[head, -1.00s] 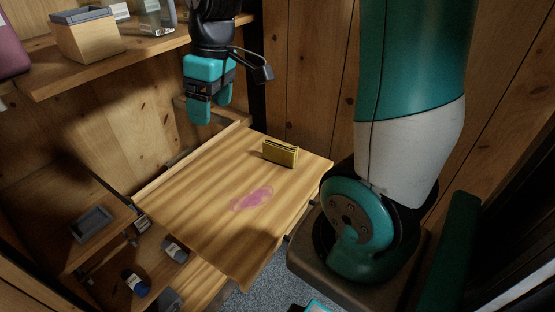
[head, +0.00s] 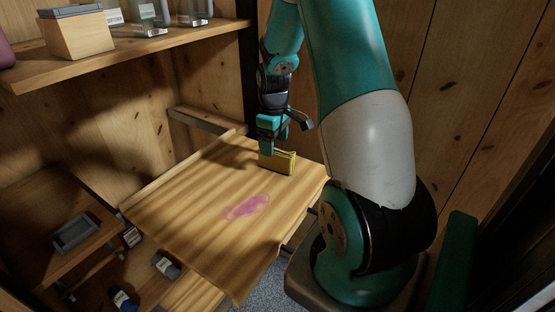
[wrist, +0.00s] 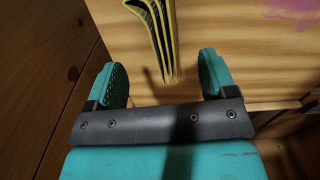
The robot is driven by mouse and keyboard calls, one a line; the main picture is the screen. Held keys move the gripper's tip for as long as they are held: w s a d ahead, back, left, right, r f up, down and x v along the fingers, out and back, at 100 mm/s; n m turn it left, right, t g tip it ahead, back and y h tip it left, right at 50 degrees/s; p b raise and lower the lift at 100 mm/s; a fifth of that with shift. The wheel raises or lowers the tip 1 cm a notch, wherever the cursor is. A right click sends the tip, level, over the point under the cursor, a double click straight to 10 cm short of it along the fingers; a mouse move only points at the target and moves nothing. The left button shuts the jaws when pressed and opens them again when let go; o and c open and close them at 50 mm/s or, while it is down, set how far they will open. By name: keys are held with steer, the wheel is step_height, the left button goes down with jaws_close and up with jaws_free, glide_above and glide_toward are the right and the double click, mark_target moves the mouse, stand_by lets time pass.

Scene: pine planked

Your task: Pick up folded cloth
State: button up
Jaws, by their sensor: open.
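The folded cloth (head: 284,164) is yellow and stands on edge near the far right corner of the wooden board. In the wrist view the cloth (wrist: 160,35) shows as several thin yellow folds, reaching down to a point between and slightly beyond my fingers. My gripper (head: 268,147) is open just above the cloth's left end in the head view. In the wrist view my gripper (wrist: 168,80) has its two teal fingers spread, one on each side of the cloth's near end. A gap shows on both sides; I see no contact.
A pink stain (head: 247,207) marks the board (head: 195,205). A shelf (head: 130,50) at upper left holds a wooden box (head: 78,36) and glass items. A grey tray (head: 75,232) and small bottles sit at lower left. A plank wall stands close behind the board.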

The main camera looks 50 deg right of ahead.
mark_target(277, 158)
steer(key=f, duration=0.5)
steer(key=shift+s+d+f, duration=0.2)
steer(key=shift+s+f, duration=0.15)
steer(key=shift+s, duration=0.05)
steer(key=c, duration=1)
